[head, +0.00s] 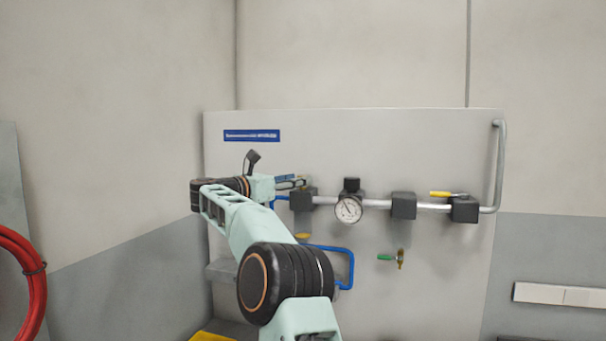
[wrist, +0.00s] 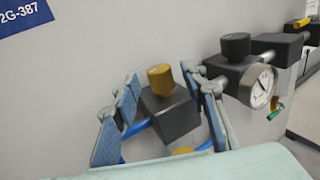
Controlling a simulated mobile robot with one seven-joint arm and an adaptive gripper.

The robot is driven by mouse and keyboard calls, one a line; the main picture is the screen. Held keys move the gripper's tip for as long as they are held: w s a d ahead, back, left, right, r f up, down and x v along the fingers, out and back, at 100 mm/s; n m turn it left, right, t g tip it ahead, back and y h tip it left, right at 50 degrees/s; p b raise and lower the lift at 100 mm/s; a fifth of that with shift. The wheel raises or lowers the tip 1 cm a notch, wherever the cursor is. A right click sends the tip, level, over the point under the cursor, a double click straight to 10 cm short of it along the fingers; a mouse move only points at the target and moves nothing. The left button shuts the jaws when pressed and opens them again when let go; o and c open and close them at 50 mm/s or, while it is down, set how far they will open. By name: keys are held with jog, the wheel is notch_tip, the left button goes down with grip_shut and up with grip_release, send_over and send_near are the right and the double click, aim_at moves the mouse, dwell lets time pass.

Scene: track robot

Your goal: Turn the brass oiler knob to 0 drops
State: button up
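The brass oiler knob (wrist: 160,78) stands on top of a dark oiler block (wrist: 172,112) in the wrist view. My gripper (wrist: 160,76) is open, with one blue-padded finger on each side of the knob and visible gaps between. Any marks on the knob are too small to read. In the head view my gripper (head: 292,183) is at the left end of the pipe, in front of the top of the oiler block (head: 301,201), and the knob cannot be made out there.
Right of the oiler, a pressure gauge (head: 348,209) sits below a black knob (head: 351,184). Further right are another dark block (head: 403,205) and a yellow-handled valve (head: 449,194). A green-handled valve (head: 389,258) hangs below. A blue hose (head: 350,265) bends beneath the oiler.

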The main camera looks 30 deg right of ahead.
jog(key=shift+p+x, duration=0.45)
jog(key=shift+x, duration=1.25)
grip_shut()
